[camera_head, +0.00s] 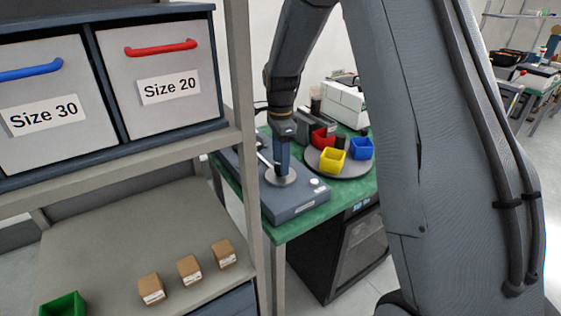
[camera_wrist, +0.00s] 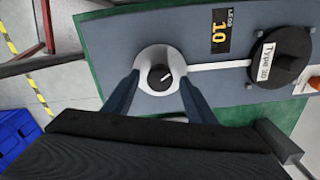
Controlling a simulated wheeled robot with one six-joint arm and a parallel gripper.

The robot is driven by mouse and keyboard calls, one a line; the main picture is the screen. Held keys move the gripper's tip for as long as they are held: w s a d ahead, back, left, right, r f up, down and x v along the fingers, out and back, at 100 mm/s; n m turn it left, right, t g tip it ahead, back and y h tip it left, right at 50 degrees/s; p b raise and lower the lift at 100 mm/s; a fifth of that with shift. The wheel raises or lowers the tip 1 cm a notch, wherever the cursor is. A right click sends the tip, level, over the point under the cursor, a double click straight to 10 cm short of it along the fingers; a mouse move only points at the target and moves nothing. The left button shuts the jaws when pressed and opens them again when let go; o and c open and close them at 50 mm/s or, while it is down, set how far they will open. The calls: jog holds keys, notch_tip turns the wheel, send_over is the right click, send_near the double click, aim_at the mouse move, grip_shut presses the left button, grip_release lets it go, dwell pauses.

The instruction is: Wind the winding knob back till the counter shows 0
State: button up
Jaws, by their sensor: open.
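The winding knob (camera_wrist: 160,77) is dark with a white pointer line and sits on a pale round disc (camera_wrist: 147,60) on the blue-grey winder base. In the wrist view the pointer aims up and to the right. The counter (camera_wrist: 221,31) shows 10 in yellow digits. My gripper (camera_wrist: 158,90) is open, with one finger on each side of the knob; I cannot tell whether they touch it. In the head view my gripper (camera_head: 280,172) points down over the disc and hides the knob. The winder base (camera_head: 297,205) stands on a green bench top.
A black spool labelled "Type 20" (camera_wrist: 279,55) stands right of the knob, joined by a white strip (camera_wrist: 215,66). Red, yellow (camera_head: 332,160) and blue bins (camera_head: 361,149) sit on a round tray beside the winder. A shelf rack (camera_head: 249,130) stands close on the left.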

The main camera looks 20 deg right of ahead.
notch_tip(320, 180, up, 7)
jog(key=shift+r+b, duration=0.1)
jog(key=shift+b, duration=0.85)
jog(key=s+f+n, duration=0.3)
jog(key=s+n, duration=0.5)
jog(key=s, duration=0.4)
jog(key=s+f+n+t, duration=0.1)
jog(key=s+f+n, duration=0.2)
jog(key=s+n, duration=0.6)
jog(key=s, duration=0.4)
jog(key=shift+s+f, duration=0.15)
